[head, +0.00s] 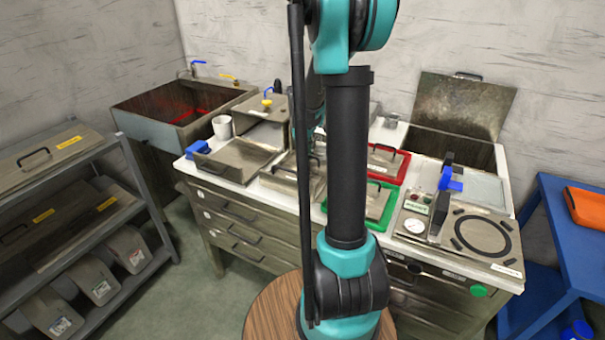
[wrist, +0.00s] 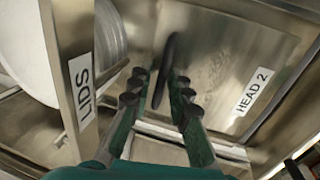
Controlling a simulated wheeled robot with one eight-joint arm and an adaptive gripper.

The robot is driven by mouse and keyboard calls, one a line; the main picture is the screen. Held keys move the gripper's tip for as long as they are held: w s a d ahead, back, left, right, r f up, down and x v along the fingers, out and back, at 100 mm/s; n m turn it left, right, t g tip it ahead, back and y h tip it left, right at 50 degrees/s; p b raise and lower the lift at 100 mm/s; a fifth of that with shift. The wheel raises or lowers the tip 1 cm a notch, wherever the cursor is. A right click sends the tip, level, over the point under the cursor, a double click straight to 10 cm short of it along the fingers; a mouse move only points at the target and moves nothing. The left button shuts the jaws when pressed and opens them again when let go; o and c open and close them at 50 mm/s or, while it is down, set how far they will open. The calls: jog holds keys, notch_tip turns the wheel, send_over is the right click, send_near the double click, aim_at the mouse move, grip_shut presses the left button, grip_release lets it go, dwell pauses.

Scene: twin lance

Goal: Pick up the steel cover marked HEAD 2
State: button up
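In the wrist view, the steel cover marked HEAD 2 (wrist: 220,62) fills the right half, its white label (wrist: 251,91) near the right edge. Its dark bar handle (wrist: 169,58) runs lengthwise between the fingertips of my gripper (wrist: 161,82). The fingers are apart, one on each side of the handle, with a gap showing; I cannot tell how far the fingertips are above the cover. In the head view my own arm hides the gripper, and I cannot tell which steel cover there is HEAD 2.
A steel plate labelled LIDS (wrist: 80,85) stands close to the left finger, with pale round discs (wrist: 25,50) behind it. In the head view, the bench holds a green tray (head: 377,221), a red tray (head: 402,168) and a white cup (head: 222,127). A shelf (head: 150,262) stands at left.

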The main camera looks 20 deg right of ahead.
jog(key=shift+c, duration=0.2)
grip_shut()
dwell(0.4)
